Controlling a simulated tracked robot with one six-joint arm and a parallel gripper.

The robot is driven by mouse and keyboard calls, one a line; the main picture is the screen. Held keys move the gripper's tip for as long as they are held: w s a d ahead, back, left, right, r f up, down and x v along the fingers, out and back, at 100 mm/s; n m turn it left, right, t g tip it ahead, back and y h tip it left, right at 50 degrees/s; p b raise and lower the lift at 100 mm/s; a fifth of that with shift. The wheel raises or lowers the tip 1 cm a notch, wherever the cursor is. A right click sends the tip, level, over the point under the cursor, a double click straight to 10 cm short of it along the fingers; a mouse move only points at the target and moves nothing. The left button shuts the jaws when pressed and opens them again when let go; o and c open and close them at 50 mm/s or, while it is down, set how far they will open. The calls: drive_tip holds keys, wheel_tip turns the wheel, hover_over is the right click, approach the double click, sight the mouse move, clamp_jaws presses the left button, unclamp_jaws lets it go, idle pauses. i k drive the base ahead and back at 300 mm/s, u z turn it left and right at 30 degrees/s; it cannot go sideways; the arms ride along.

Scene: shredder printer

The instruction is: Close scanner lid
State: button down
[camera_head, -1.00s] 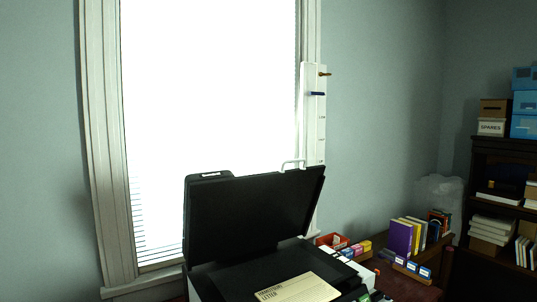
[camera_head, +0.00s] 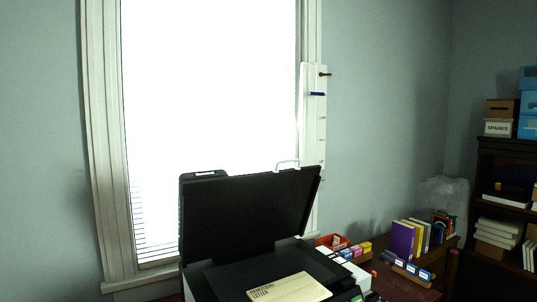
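The scanner lid (camera_head: 245,212) is black and stands raised, tilted up at the back of the scanner. The scanner (camera_head: 265,272) is at the bottom centre, with its dark flat top exposed below the lid. A cream sheet with printed lettering (camera_head: 290,289) lies on the scanner top, cut off by the lower edge of the view. A light-coloured bar or handle (camera_head: 287,162) shows just above the lid's top edge. My gripper is not in view.
A bright window (camera_head: 210,90) is behind the scanner. Right of it, a desk holds a red bin (camera_head: 332,241), small coloured boxes and upright books (camera_head: 410,238). A dark shelf (camera_head: 500,200) with boxes stands at the far right.

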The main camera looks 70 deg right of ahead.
sight(220, 214)
drive_tip(key=u, duration=0.2)
drive_tip(key=k, duration=1.5)
drive_tip(key=z, duration=1.5)
drive_tip(key=i, duration=0.95)
drive_tip(key=z, duration=0.05)
